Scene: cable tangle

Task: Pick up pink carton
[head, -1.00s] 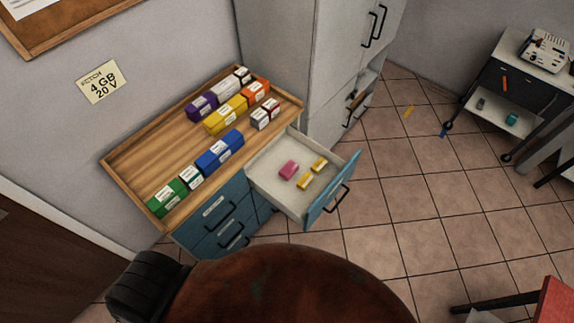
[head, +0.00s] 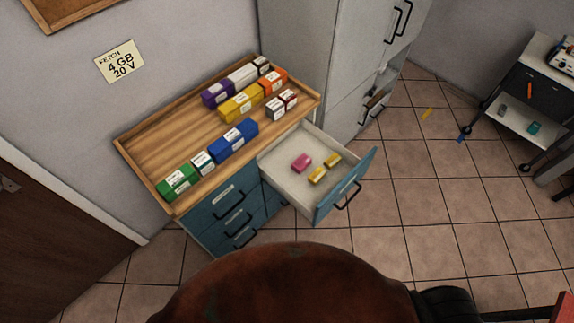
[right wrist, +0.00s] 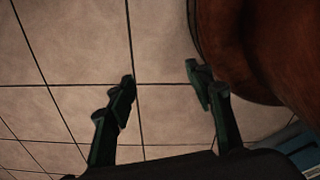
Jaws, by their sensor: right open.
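The pink carton (head: 301,163) lies in the open drawer (head: 286,183) of the blue cabinet, left of two small yellow cartons (head: 325,168). My right gripper shows in the right wrist view (right wrist: 166,84) with its fingers apart and nothing between them, above the tiled floor. It is well away from the pink carton, which is not in the right wrist view. My left gripper is in neither current view.
The wooden cabinet top (head: 150,146) holds several coloured boxes, including a blue box (head: 233,141) and a green box (head: 177,182). The drawer front (head: 346,186) juts over open floor (head: 410,205). A tall grey cabinet (head: 300,45) stands behind. A trolley (head: 515,105) is at far right.

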